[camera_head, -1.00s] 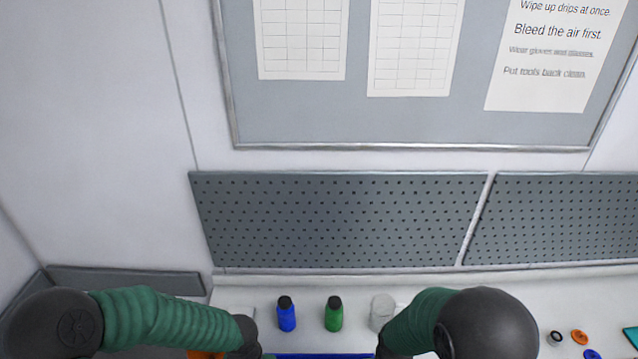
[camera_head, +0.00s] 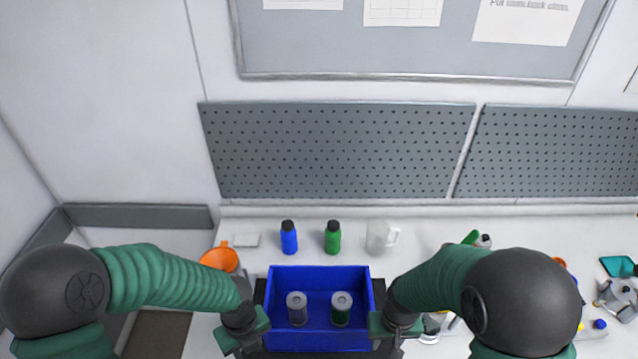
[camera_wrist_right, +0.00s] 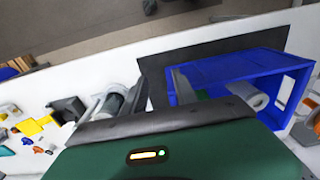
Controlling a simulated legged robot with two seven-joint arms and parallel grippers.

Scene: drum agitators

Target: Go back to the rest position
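A blue open box (camera_head: 320,276) stands on a dark mat at the near middle of the bench. It also shows in the right wrist view (camera_wrist_right: 235,66). Two upright cylinders stand inside it, a grey one (camera_head: 297,310) and a green one with a grey top (camera_head: 341,310). My right gripper (camera_head: 396,334) is just right of the box; its fingers in the wrist view (camera_wrist_right: 160,92) stand apart with nothing seen between them. My left gripper (camera_head: 248,336) is just left of the box, its fingertips hidden or too unclear to judge.
A blue bottle (camera_head: 289,239), a green bottle (camera_head: 332,238) and a clear jug (camera_head: 378,237) stand behind the box. An orange funnel (camera_head: 220,258) is at left. Metal parts (camera_head: 616,296) and small coloured pieces lie at right. A pegboard (camera_head: 335,150) is behind the bench.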

